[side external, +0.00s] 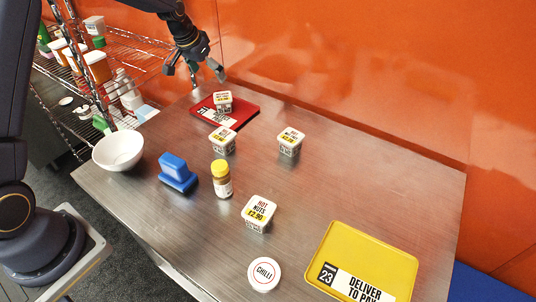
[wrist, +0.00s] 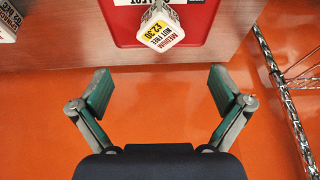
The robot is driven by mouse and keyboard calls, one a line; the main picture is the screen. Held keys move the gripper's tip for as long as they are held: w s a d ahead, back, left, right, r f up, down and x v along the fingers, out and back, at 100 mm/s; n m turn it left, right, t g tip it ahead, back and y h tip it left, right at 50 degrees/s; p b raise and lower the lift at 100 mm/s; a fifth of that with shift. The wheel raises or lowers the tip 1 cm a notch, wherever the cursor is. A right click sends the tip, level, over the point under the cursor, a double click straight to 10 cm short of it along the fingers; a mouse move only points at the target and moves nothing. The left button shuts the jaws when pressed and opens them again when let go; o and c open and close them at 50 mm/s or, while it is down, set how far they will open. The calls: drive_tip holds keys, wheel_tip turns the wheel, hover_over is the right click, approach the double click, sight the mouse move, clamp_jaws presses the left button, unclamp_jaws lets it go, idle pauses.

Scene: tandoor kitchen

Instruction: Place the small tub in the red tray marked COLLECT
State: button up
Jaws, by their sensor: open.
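The red tray (side external: 240,117) lies at the far end of the steel table, with a partly hidden black-and-white label; its edge also shows in the wrist view (wrist: 122,32). A white tub with a yellow price label (side external: 222,102) sits inside the tray, seemingly upright; it shows at the top of the wrist view (wrist: 160,27). My gripper (side external: 195,73) is open and empty, above and beyond the table's far end. In the wrist view its fingers (wrist: 159,85) are spread wide, apart from the tub. Similar tubs stand mid-table (side external: 222,141), (side external: 290,142).
A larger-looking HOT NUTS tub (side external: 258,213), yellow-lidded jar (side external: 221,180), blue block-like object (side external: 177,173), white bowl (side external: 118,151), CHILLI lid (side external: 264,274) and yellow DELIVER tray (side external: 375,247) occupy the table. A wire rack (side external: 75,95) stands left; an orange wall (side external: 380,70) is behind.

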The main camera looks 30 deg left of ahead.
drive_tip(key=s+d+r, duration=0.4)
drive_tip(key=s+r, duration=0.3)
drive_tip(key=s, duration=0.1)
drive_tip(key=s+d+r, duration=0.4)
drive_tip(key=s+r, duration=0.3)
drive_tip(key=s, duration=0.2)
drive_tip(key=s+d+t, duration=0.1)
drive_tip(key=s+d, duration=0.2)
drive_tip(key=s, duration=1.4)
drive_tip(key=shift+s+f, duration=0.4)
